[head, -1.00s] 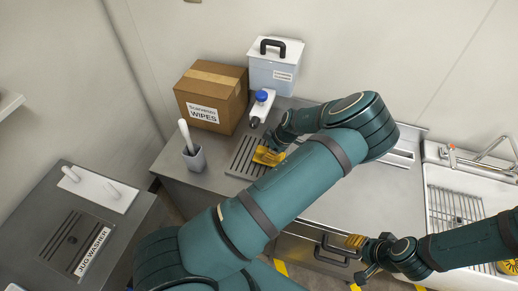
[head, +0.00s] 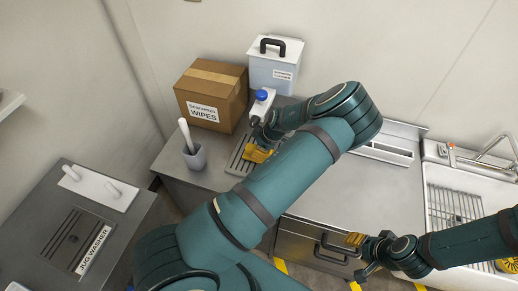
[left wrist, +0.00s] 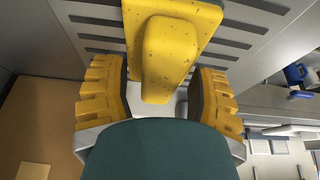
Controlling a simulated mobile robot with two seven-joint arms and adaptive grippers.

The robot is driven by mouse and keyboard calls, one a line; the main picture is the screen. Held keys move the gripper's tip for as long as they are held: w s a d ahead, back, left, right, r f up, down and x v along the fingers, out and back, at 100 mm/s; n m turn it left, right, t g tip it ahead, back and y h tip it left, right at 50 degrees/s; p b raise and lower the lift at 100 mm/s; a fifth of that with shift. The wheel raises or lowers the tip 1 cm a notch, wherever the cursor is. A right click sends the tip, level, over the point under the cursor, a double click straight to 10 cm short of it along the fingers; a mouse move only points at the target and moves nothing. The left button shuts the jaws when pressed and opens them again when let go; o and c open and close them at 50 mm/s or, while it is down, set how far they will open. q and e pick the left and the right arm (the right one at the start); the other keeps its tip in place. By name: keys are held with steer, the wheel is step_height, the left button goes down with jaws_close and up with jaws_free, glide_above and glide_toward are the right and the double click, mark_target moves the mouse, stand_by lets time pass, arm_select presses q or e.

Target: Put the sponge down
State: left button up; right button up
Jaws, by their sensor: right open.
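The yellow sponge (left wrist: 175,50) has a raised grip and shows at the top middle of the left wrist view, over the slotted drain plate (left wrist: 255,15). I cannot tell whether it touches the plate. My left gripper (left wrist: 158,80) has its yellow-padded fingers spread on either side of the sponge's grip, with gaps beside it. In the head view my left gripper (head: 256,153) is low over the drain plate (head: 237,163), and the sponge cannot be told apart from the yellow pads. My right gripper (head: 358,257) is open and empty before the drawer front.
A wipes carton (head: 211,98), a blue-capped white bottle (head: 261,102) and a lidded white bin (head: 274,68) stand behind the left gripper. A grey cup (head: 195,157) with a white handle stands left. A sink (head: 440,180) is at right. The middle counter is clear.

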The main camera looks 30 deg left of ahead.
arm_select(q)
steer(key=shift+r, duration=0.15)
steer(key=shift+d+r, duration=0.1)
steer(key=shift+r, duration=0.15)
steer(key=v, duration=0.3)
steer(key=w+d, duration=0.1)
steer(key=d, duration=0.6)
steer(key=w+d, duration=0.1)
steer(key=d, duration=0.3)
steer(key=shift+w+d+f+b, duration=0.25)
steer(key=shift+w+b, duration=0.1)
steer(key=shift+b, duration=0.05)
